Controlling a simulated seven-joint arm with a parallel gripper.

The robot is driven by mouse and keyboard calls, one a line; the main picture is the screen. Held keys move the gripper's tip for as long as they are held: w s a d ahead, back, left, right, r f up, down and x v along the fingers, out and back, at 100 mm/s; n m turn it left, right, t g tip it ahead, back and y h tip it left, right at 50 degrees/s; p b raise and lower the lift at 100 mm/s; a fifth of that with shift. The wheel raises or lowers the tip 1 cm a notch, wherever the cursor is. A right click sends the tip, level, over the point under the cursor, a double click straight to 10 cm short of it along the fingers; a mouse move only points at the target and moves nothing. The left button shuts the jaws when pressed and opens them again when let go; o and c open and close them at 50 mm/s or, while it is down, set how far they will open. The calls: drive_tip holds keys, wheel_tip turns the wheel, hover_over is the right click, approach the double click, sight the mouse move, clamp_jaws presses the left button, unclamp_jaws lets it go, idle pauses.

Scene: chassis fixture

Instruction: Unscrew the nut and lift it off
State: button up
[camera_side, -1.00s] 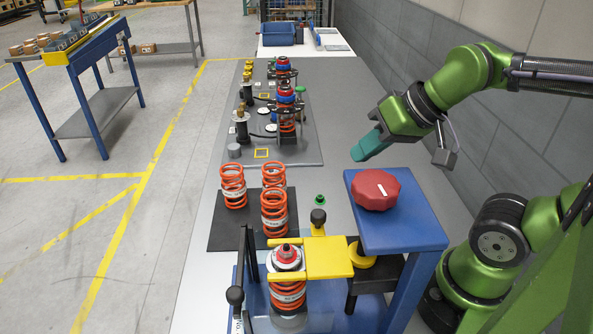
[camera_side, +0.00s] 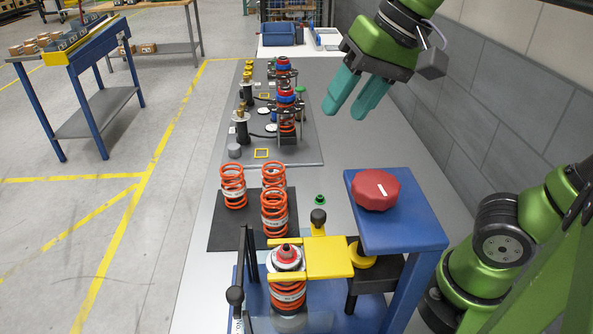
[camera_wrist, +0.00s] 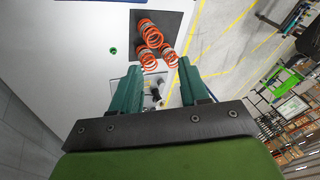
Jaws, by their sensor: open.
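Two red pieces could be the nut, and I cannot tell which is meant. One is a large faceted red knob (camera_side: 375,190) lying on a blue stand. The other is a small red cap (camera_side: 286,254) on top of the orange spring unit (camera_side: 288,292) clamped in the front fixture under a yellow bracket (camera_side: 327,257). My gripper (camera_side: 346,113) has two teal fingers, apart and empty, high above the table behind the blue stand. It touches nothing. In the wrist view my gripper (camera_wrist: 159,64) shows its fingers spread with nothing between them.
Loose orange springs (camera_side: 274,212) stand on a black mat (camera_side: 222,236), with a small green part (camera_side: 320,199) beside it. Spring assemblies (camera_side: 287,113) stand on a grey plate farther back. A grey block wall (camera_side: 450,140) borders the right. Table around the green part is clear.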

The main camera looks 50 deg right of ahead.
drive_tip(key=a+m+g+h, duration=0.1)
drive_tip(key=a+m+g, duration=0.15)
drive_tip(key=a, duration=0.55)
drive_tip(key=m+g+h, duration=0.1)
drive_tip(key=g, duration=0.1)
hover_over(286, 248)
wheel_tip(286, 248, down, 5)
drive_tip(key=shift+f, duration=3.35)
drive_tip(key=shift+f, duration=0.1)
drive_tip(key=shift+f, duration=1.75)
drive_tip(key=shift+r, duration=0.1)
drive_tip(key=shift+r, duration=0.15)
